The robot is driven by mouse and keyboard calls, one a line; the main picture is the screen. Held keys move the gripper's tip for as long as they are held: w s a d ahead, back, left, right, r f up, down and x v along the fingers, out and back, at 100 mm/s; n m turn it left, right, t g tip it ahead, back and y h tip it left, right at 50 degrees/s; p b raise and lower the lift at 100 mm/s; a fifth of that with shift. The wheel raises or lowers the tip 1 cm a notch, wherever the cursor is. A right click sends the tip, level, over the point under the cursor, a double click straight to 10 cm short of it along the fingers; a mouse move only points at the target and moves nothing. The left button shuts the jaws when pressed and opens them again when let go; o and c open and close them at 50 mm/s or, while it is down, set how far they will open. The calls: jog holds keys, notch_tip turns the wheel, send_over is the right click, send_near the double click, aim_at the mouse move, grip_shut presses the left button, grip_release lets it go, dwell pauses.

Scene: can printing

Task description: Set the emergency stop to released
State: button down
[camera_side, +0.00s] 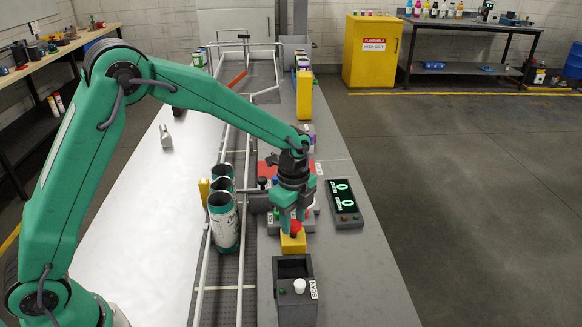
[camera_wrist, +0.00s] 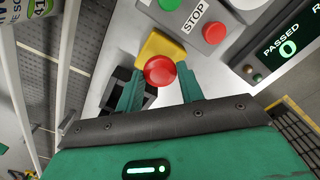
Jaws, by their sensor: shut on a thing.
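The emergency stop is a red mushroom button (camera_side: 296,228) on a yellow box (camera_side: 293,244), standing on the grey bench right of the conveyor. In the wrist view the red button (camera_wrist: 160,70) sits between the two green fingers, with its yellow box (camera_wrist: 158,46) behind it. My gripper (camera_side: 291,222) points down over the box in the side view. In the wrist view my gripper (camera_wrist: 161,88) is shut on the button, one finger at each side. Whether the button is pushed in or raised cannot be told.
A dark scan box (camera_side: 293,268) with a white knob stands close in front. A counter display (camera_side: 343,202) lies to the right. Cans (camera_side: 223,215) stand on the conveyor at left. A panel with a STOP label (camera_wrist: 194,18) and a red button (camera_wrist: 214,32) is close by.

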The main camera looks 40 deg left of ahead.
aim_at(293, 223)
jog(key=shift+r, duration=0.7)
jog(key=c, duration=0.9)
grip_release()
notch_tip(293, 223, up, 8)
jog(key=shift+f, duration=0.1)
